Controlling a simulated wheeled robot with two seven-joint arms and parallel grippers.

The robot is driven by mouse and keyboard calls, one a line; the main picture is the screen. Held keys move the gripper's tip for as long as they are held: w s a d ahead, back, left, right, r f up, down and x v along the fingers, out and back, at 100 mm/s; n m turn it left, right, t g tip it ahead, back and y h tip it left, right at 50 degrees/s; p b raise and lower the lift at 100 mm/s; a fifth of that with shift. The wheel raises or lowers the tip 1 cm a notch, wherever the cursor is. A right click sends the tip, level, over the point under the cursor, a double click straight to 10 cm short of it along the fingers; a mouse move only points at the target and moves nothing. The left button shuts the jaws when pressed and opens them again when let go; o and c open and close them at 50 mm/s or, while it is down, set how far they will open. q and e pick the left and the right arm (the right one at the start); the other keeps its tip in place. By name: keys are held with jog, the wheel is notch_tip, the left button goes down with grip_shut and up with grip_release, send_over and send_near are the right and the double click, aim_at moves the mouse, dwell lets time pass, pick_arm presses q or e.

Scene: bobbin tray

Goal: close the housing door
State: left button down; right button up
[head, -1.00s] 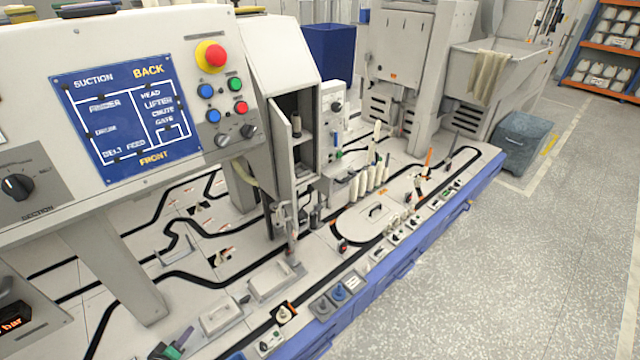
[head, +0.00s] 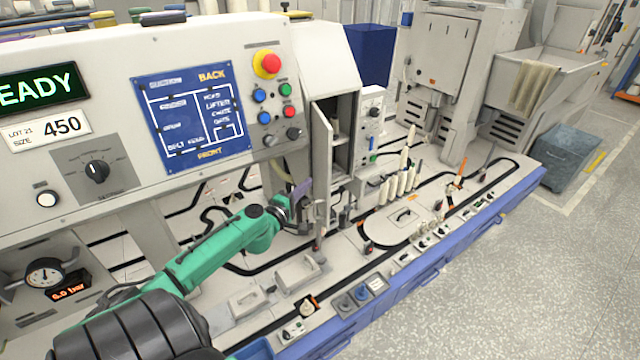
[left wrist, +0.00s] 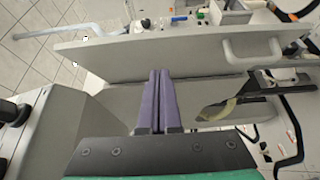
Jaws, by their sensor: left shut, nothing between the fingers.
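The housing door (head: 322,155) is a narrow light-grey panel, standing open on the left front of the tall housing (head: 318,60), whose dark inside shows beside it. In the left wrist view the door (left wrist: 130,58) spans the picture as a grey panel with a bar handle (left wrist: 250,48) at its right. My left gripper (head: 300,192) is at the left side of the door, near its lower part. Its purple fingers (left wrist: 158,72) are shut together and empty, with tips at the panel's near edge. I cannot tell whether they touch it. My right gripper is not in view.
The control panel (head: 192,115) with its buttons overhangs the deck left of the housing. Several pale bobbins (head: 398,186) stand on the deck to the right. A grey lidded block (head: 298,272) sits in front.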

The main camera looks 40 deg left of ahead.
pick_arm(q)
jog(key=w+d, duration=0.2)
jog(key=w, duration=0.1)
jog(key=shift+w+d+p, duration=0.15)
jog(key=shift+w+p, duration=0.1)
jog(key=shift+p, duration=0.1)
jog(key=shift+d, duration=0.1)
